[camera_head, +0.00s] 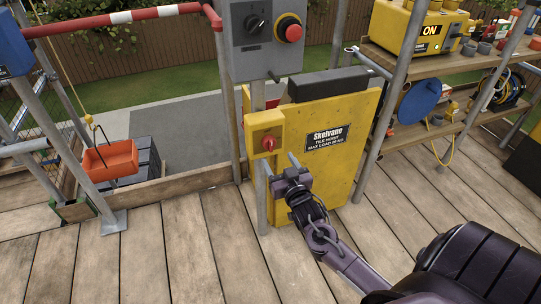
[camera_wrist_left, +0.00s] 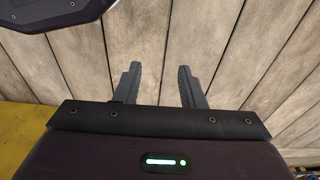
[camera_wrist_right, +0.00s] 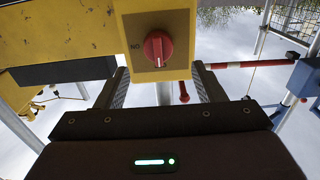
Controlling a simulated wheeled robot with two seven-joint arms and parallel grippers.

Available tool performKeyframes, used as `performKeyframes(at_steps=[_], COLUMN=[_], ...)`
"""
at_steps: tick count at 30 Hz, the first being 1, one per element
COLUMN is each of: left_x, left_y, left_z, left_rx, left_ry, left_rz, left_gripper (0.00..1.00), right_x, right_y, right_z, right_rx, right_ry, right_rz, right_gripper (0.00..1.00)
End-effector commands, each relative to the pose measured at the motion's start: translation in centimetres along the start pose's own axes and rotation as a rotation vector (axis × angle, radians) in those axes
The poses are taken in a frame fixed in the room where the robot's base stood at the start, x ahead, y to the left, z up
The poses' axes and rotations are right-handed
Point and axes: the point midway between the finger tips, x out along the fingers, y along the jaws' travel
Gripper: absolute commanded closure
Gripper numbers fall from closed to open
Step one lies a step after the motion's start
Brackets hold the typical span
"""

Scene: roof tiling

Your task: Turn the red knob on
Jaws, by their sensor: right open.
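The red knob (camera_head: 268,147) is on a small yellow switch box (camera_head: 262,125) on a post beside the yellow tile hoist cabinet (camera_head: 340,130). My right gripper (camera_head: 278,163) is just in front of and slightly below the knob, open. In the right wrist view the knob (camera_wrist_right: 158,48) lies ahead, between the lines of the two parted fingers (camera_wrist_right: 161,86), apparently untouched. Its pale mark stands upright there, and an upside-down ON label (camera_wrist_right: 135,47) is beside it. My left gripper (camera_wrist_left: 159,85) is open and empty over the planks; it is not seen in the head view.
A grey control box (camera_head: 268,38) with a black dial and a red button hangs above the switch box. An orange bucket (camera_head: 110,160) hangs at the left by stacked dark tiles. A shelf (camera_head: 470,60) with tools is at the right. The plank floor (camera_head: 150,255) in front is clear.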

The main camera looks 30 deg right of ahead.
Motion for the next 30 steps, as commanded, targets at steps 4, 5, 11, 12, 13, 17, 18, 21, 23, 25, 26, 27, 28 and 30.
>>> performKeyframes(at_steps=[4,5,11,12,13,17,18,21,23,25,26,27,28,30], left_x=[-0.6,-0.8,-1.8,-2.0,-2.1,-2.4,-2.4,-2.5,-2.5,-2.4,-2.4,-2.4,-2.4,-2.4], left_y=[0.1,0.1,0.3,0.3,0.3,0.4,0.4,0.4,0.4,0.4,0.4,0.4,0.4,0.4], left_z=[-0.3,-0.4,-0.8,-0.8,-0.8,-0.9,-1.0,-0.9,-0.9,-0.9,-0.9,-0.9,-0.9,-0.9], left_rx=[0.003,0.004,0.008,0.008,0.009,0.010,0.010,0.010,0.010,0.010,0.010,0.010,0.010,0.010], left_ry=[-0.001,-0.001,-0.003,-0.005,-0.006,-0.005,-0.006,-0.007,-0.007,-0.007,-0.007,-0.007,-0.007,-0.007], left_rz=[0.002,0.002,0.004,0.005,0.005,0.006,0.006,0.006,0.006,0.006,0.006,0.006,0.006,0.006], left_gripper=[0.64,0.64,0.64,0.64,0.64,0.64,0.64,0.64,0.64,0.64,0.64,0.64,0.64,0.64], right_x=[2.3,2.8,5.7,6.2,6.4,7.1,7.1,7.2,7.2,7.2,7.2,7.2,7.2,7.1], right_y=[0.1,0.0,0.0,0.0,0.0,0.0,0.0,0.0,0.0,0.0,0.0,0.0,0.0,0.0], right_z=[-0.2,-0.1,0.0,0.1,0.1,0.1,0.1,0.1,0.1,0.1,0.1,0.1,0.1,0.1], right_rx=[-0.001,-0.001,-0.001,-0.001,-0.002,-0.002,-0.002,-0.001,-0.001,-0.001,-0.001,-0.001,-0.001,-0.001], right_ry=[0.003,0.002,-0.001,-0.001,-0.002,-0.003,-0.003,-0.004,-0.004,-0.004,-0.004,-0.004,-0.004,-0.004], right_rz=[0.001,0.001,-0.001,0.000,0.000,0.000,0.000,0.000,0.000,0.000,0.000,-0.001,-0.001,-0.001], right_gripper=[0.38,0.38,0.38,0.38,0.38,0.38,0.38,0.38,0.38,0.39,0.43,0.48,0.52,0.61])
